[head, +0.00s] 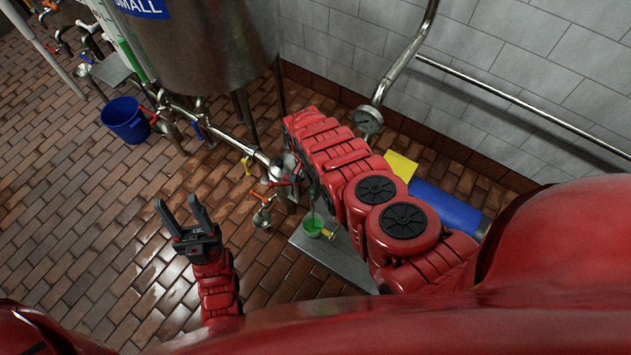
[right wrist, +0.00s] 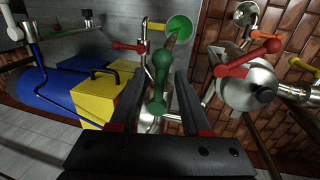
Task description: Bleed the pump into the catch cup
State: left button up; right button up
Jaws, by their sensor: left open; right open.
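The catch cup (head: 313,225), green inside with a yellow handle, sits on a grey metal plate (head: 322,262) in the head view. It also shows in the right wrist view (right wrist: 181,26). A green-handled valve lever (right wrist: 161,80) is in the right wrist view. My right gripper (right wrist: 160,73) is open, its fingers on either side of that lever; contact cannot be told. In the head view my right arm hides this gripper. The round steel pump (right wrist: 245,85) is to the right of it. My left gripper (head: 185,212) is open and empty over the tiled floor.
Red levers (right wrist: 250,57) are on the pump and pipes. A steel tank (head: 200,50) stands at the back. A pressure gauge (head: 368,120) is near the wall. A blue bucket (head: 125,120) stands at the left. A blue cylinder (head: 447,207) lies behind my right arm.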

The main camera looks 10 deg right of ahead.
jog(key=shift+c, duration=0.2)
grip_shut()
dwell(1.2)
